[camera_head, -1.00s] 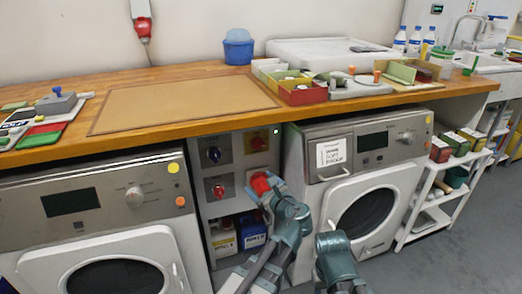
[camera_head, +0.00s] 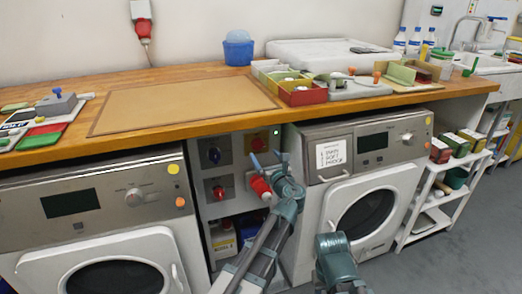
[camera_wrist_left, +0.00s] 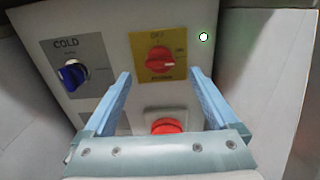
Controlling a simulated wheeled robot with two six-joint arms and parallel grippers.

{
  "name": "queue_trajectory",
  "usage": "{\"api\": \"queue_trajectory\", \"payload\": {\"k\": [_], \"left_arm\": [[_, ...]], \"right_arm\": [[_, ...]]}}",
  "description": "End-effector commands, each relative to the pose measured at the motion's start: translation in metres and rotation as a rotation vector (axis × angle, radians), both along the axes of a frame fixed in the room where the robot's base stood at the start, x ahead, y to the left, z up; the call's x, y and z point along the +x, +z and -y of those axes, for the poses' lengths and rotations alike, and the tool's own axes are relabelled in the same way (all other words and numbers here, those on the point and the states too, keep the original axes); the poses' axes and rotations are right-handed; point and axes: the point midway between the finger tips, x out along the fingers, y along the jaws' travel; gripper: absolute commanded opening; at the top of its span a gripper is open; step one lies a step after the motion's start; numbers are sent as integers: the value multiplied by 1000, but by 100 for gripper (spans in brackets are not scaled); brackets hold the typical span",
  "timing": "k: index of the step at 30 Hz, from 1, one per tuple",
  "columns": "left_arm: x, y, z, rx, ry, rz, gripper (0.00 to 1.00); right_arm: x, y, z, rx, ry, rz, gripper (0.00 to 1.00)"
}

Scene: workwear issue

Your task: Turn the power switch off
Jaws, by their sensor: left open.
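The power switch is a red rotary knob (camera_head: 258,144) on a yellow plate in the grey panel between the two washers. In the left wrist view the knob (camera_wrist_left: 160,60) lies roughly crosswise, with a pale mark at its right end; the plate's upper label looks like OFF. A small green lamp (camera_wrist_left: 204,37) is lit beside the plate. My left gripper (camera_head: 267,159) is open and empty in front of the panel, just below the switch. In the wrist view its fingers (camera_wrist_left: 160,76) straddle the line to the knob, apparently without touching it.
A blue knob (camera_wrist_left: 73,76) on a COLD plate is left of the switch. A red knob (camera_head: 218,191) sits below that. A red button or plug (camera_wrist_left: 167,126) is below the switch, close to my gripper. The wooden counter edge (camera_head: 225,125) overhangs the panel.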

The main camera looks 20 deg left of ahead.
Motion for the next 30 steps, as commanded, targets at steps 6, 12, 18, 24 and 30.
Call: {"api": "queue_trajectory", "payload": {"k": [6, 12, 18, 24, 30], "left_arm": [[30, 0, -19, -1, 1, 1, 93], [39, 0, -26, -1, 0, 1, 93], [40, 0, -27, -1, 0, 1, 93], [40, 0, -27, -1, 0, 1, 80], [40, 0, -27, -1, 0, 1, 44]], "right_arm": [[0, 0, 0, 0, 0, 0, 50], [0, 0, 0, 0, 0, 0, 50], [0, 0, 0, 0, 0, 0, 50], [0, 0, 0, 0, 0, 0, 50], [0, 0, 0, 0, 0, 0, 50]]}}
